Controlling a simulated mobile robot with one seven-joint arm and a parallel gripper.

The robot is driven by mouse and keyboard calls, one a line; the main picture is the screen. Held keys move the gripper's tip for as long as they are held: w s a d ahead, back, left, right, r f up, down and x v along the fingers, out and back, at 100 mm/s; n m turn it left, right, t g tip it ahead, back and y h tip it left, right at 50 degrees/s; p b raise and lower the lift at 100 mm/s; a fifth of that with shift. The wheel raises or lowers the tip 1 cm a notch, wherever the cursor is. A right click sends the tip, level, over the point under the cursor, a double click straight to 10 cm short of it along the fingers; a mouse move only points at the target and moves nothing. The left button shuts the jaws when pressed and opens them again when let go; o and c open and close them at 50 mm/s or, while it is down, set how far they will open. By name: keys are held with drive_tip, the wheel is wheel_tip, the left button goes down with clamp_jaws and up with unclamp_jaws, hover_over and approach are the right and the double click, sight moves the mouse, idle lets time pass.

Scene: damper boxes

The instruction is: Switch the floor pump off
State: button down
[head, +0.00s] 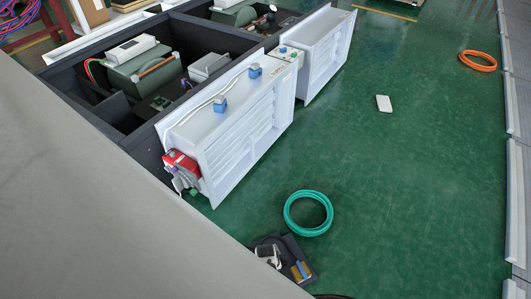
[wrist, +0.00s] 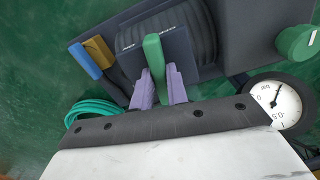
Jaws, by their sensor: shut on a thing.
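The floor pump, a dark unit (head: 299,247), shows at the bottom of the head view, partly covered by my large pale arm part. In the wrist view its dark body (wrist: 255,32) fills the top, with a ribbed block behind a green lever (wrist: 153,55). My gripper (wrist: 158,78) has its two purple fingers on either side of the lever and is shut on it. A round white gauge (wrist: 279,102) and a green knob (wrist: 298,42) are on the right. The head view does not show the grip clearly.
Blue (wrist: 84,61) and yellow (wrist: 99,50) parts lie left of the lever. A teal hose coil (head: 308,213) lies on the green floor beside the pump. White louvred damper boxes (head: 240,135) stand at the left. Floor to the right is mostly clear.

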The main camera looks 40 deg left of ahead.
drive_tip(key=m, duration=0.5)
drive_tip(key=shift+m, duration=0.4)
idle(0.4)
drive_tip(key=c, duration=1.4)
unclamp_jaws()
drive_tip(key=shift+r, duration=0.1)
wheel_tip(320, 180, up, 14)
drive_tip(key=shift+f+p, duration=0.2)
drive_tip(key=shift+p, duration=0.95)
